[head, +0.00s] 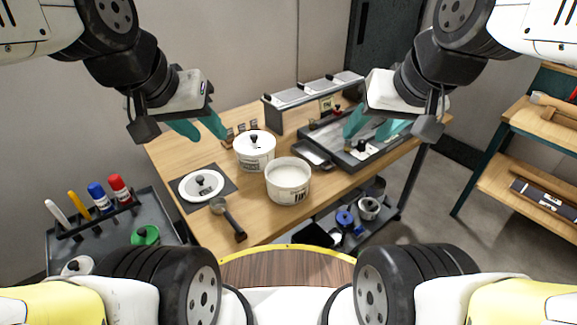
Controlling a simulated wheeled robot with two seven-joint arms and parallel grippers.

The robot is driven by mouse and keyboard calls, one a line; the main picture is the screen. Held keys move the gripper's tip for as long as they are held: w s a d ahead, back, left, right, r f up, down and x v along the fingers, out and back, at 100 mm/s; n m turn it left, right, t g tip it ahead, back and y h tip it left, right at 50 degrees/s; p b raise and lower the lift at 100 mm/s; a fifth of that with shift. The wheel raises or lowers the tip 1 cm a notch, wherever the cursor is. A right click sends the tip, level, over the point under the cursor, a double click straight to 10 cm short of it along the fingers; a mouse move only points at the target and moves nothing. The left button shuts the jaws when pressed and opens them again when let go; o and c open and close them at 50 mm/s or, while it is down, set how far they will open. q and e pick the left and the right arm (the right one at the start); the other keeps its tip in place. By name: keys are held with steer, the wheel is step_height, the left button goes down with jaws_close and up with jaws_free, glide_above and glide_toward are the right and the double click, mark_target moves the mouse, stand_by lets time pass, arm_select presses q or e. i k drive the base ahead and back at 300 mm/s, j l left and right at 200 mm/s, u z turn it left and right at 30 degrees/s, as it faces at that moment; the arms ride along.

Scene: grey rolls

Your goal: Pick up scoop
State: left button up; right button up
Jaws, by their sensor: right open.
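The scoop (228,217) lies on the wooden table near its front edge, with a round metal bowl and a dark handle pointing toward me. It is left of the open white tub and in front of the round white lid. My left gripper (211,131) is raised above the table's back left part, well above and behind the scoop. Its teal fingers are apart and nothing shows between them. My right gripper (369,129) is raised over the grey tray on the right, open and empty, far from the scoop.
An open white tub (288,183) and a lidded tub (254,152) stand mid-table. A white lid (201,185) lies on a dark mat. A grey tray (343,158) is at right, a raised rack (314,93) behind. A marker cart (107,238) stands left, shelves (523,140) right.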

mark_target(218, 204)
steer(key=z, duration=0.95)
steer(key=u, duration=1.7)
steer(key=z, duration=1.05)
steer(key=k+l+u, duration=0.1)
steer(key=u, duration=0.7)
steer(key=k+j, duration=0.05)
